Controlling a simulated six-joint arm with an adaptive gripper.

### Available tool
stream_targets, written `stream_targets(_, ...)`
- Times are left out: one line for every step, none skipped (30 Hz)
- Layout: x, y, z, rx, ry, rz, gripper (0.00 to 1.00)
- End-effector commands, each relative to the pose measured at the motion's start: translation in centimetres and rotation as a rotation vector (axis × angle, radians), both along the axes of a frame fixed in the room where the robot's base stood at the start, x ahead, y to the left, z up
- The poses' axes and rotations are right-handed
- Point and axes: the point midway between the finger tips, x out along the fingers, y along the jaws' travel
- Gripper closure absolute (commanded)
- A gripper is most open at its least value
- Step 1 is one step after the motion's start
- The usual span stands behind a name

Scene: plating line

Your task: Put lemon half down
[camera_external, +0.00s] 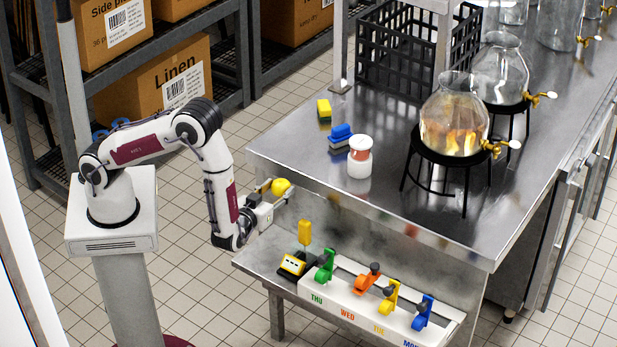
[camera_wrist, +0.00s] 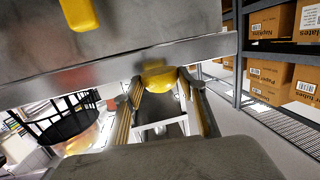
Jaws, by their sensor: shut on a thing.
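The yellow lemon half (camera_external: 281,187) is held between the fingertips of my gripper (camera_external: 272,191), at the left edge of the steel table. In the wrist view the lemon half (camera_wrist: 158,76) shows between the two fingers of my gripper (camera_wrist: 160,88). My gripper is shut on it. I cannot clearly tell the gap between the lemon half and the steel surface behind it.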

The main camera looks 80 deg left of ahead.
Motion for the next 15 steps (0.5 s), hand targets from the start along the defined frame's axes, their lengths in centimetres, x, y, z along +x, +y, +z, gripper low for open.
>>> stream_targets(0.0, 0.0, 0.0, 0.000, 0.000, 0.000, 0.81)
stream_targets(0.0, 0.0, 0.0, 0.000, 0.000, 0.000, 0.81)
stream_targets(0.0, 0.0, 0.0, 0.000, 0.000, 0.000, 0.81)
stream_targets(0.0, 0.0, 0.0, 0.000, 0.000, 0.000, 0.81)
stream_targets(0.0, 0.0, 0.0, 0.000, 0.000, 0.000, 0.81)
stream_targets(0.0, 0.0, 0.0, 0.000, 0.000, -0.001, 0.81)
stream_targets(0.0, -0.1, 0.0, 0.000, 0.000, -0.001, 0.81)
stream_targets(0.0, -0.1, 0.0, 0.000, 0.000, -0.003, 0.81)
stream_targets(0.0, -0.2, -0.1, 0.000, 0.000, -0.004, 0.81)
stream_targets(-0.1, -0.2, -0.2, 0.001, 0.001, -0.006, 0.81)
stream_targets(-0.1, -0.3, -0.4, 0.000, 0.001, -0.008, 0.81)
stream_targets(-0.2, -0.4, -0.6, 0.001, 0.002, -0.011, 0.81)
stream_targets(-0.3, -0.5, -0.8, 0.002, 0.002, -0.014, 0.81)
stream_targets(-0.3, -0.6, -1.0, 0.001, 0.002, -0.017, 0.81)
stream_targets(-0.4, -0.7, -1.3, 0.002, 0.002, -0.021, 0.81)
